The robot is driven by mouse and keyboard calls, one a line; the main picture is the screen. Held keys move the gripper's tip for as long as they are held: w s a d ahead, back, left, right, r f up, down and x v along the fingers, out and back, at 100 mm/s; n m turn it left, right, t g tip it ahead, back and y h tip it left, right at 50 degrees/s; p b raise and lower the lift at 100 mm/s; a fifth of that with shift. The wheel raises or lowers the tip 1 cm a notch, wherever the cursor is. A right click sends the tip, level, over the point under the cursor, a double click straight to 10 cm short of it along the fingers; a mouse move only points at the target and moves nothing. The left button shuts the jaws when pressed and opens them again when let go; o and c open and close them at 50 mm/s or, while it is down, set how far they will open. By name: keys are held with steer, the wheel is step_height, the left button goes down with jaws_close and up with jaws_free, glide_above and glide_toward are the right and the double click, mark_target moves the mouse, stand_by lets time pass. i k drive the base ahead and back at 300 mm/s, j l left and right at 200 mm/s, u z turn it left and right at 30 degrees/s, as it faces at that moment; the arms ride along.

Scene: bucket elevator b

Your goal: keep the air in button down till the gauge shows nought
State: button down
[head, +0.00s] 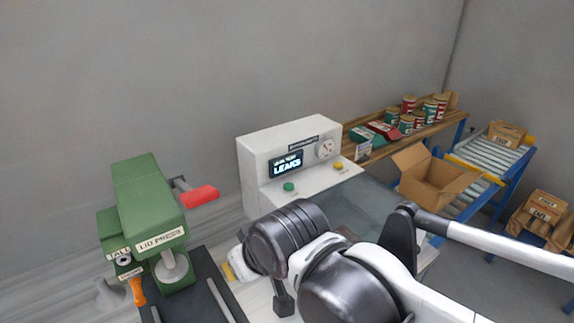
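A white leak tester (262,150) stands against the back wall. Its dark display (286,164) reads LEAKS. A round gauge (325,149) is on its front at the upper right; the needle is too small to read. A green button (289,187) and a yellow button (338,166) sit on the ledge below. Their labels are too small to read, so I cannot tell which is air in. My arm crosses the lower right in front of the tester. I cannot make out my gripper's fingertips, and nothing visibly touches either button.
A green lid press (150,215) with a red handle (199,196) stands at the left. Behind and right, a wooden shelf (440,128) holds several tins. An open cardboard box (432,183) is by a roller conveyor (487,153). More boxes (541,207) are at far right.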

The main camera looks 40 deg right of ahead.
mark_target(338, 165)
steer(key=z, duration=1.35)
